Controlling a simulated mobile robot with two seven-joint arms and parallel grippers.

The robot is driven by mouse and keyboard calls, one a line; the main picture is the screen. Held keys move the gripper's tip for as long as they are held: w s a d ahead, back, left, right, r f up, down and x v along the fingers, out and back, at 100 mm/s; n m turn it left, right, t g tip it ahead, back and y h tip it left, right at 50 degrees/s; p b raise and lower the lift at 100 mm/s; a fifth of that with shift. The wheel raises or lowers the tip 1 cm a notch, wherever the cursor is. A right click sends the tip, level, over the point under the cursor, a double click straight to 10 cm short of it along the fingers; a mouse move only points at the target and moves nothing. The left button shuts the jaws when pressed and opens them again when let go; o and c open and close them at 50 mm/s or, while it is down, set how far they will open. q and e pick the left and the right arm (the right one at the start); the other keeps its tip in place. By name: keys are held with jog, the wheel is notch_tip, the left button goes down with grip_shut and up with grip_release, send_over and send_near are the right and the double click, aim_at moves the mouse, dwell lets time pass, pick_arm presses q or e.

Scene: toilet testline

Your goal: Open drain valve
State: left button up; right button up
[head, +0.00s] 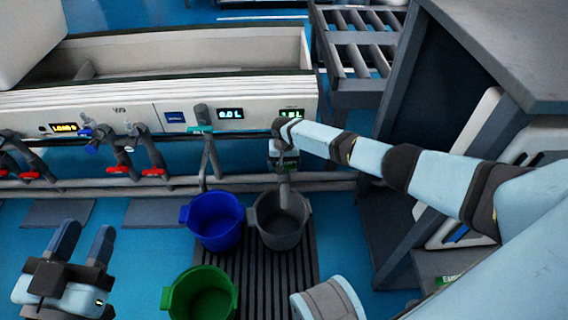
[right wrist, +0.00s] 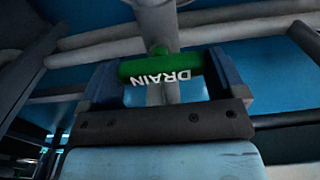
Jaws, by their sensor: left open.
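The drain valve handle (right wrist: 160,68) is a green bar with white "DRAIN" lettering, on a grey pipe in the right wrist view. The fingers of my right gripper (right wrist: 165,75) lie at its two ends and appear to touch it, with the bar across the gap. In the head view my right gripper (head: 284,158) is at the pipe above the grey bucket (head: 283,222), and the handle is mostly hidden there. My left gripper (head: 86,236) is open and empty over the floor at the lower left.
A blue bucket (head: 214,222) and a green bucket (head: 203,294) stand near the grey one on a dark slatted grate (head: 262,277). Red-handled valves (head: 122,170) line the pipe at left. A panel (head: 175,118) with displays runs above. A dark cabinet (head: 400,190) stands at right.

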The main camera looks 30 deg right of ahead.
pick_arm(q)
jog(key=shift+r+p, duration=0.1)
jog(key=shift+p, duration=0.3)
pick_arm(e)
jog(key=shift+r+n, duration=0.1)
jog(key=shift+n, duration=0.2)
jog(key=shift+s, duration=0.1)
jog(key=shift+a+n+p, duration=0.1)
jog(key=shift+n+p, duration=0.8)
jog(key=shift+p, duration=0.05)
jog(key=shift+n+p, duration=0.35)
jog(key=shift+n, duration=1.35)
jog(key=n, duration=0.5)
jog(key=shift+n+p, duration=0.3)
jog(key=shift+p, duration=0.05)
jog(key=n, duration=0.3)
pick_arm(q)
jog(key=shift+s+d+f+n+g+y, duration=0.2)
jog(key=shift+s+d+n+g, duration=0.2)
jog(key=shift+n, duration=0.3)
jog(key=shift+s+d+f+n+g+y, duration=0.25)
jog(key=shift+s+n, duration=0.2)
jog(key=shift+n, duration=0.25)
pick_arm(e)
jog(key=shift+n, duration=1.7)
pick_arm(q)
jog(key=shift+r, duration=0.1)
